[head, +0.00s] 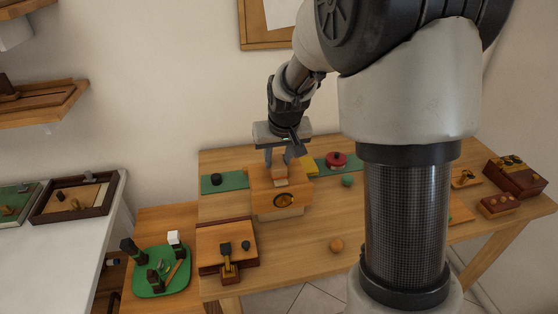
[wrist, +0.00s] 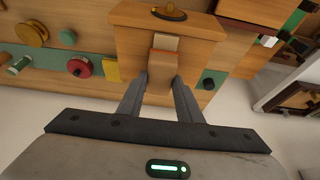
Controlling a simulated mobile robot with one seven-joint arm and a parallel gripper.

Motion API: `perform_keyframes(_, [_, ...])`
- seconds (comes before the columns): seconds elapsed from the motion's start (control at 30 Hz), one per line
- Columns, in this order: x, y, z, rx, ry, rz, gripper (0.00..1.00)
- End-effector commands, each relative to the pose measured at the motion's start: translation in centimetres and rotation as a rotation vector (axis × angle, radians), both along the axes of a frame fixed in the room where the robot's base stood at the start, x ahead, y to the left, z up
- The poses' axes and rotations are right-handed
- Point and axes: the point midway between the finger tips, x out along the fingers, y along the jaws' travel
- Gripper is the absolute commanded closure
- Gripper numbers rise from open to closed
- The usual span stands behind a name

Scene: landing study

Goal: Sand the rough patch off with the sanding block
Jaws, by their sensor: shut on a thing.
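My gripper (head: 279,164) is shut on a small orange-brown block with a paler part, which I take for the sanding block (head: 280,173). In the wrist view the block (wrist: 164,64) sits between the two fingertips (wrist: 160,82). It is over the top of a wooden box (head: 265,207) on the table; I cannot tell whether it touches. The box also shows in the wrist view (wrist: 132,45), with a dark-rimmed brass fitting (wrist: 170,12) on its front. I cannot make out the rough patch; the block and fingers cover part of the box top.
A green strip (head: 235,181) with a black knob lies left of the box. A yellow piece (head: 305,163) and a red round thing (head: 336,159) stand close on its right. A wooden tray (head: 212,236) and a green tray (head: 146,286) lie front left.

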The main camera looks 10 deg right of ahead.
Motion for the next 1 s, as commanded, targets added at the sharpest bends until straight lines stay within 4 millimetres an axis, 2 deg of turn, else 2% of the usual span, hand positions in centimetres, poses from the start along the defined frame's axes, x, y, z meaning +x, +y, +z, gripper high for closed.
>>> perform_keyframes(0.7, [4.2,0.0,-0.1,0.0,0.001,0.0,0.93])
perform_keyframes(1.0, [4.3,0.0,0.0,0.0,0.001,0.0,0.93])
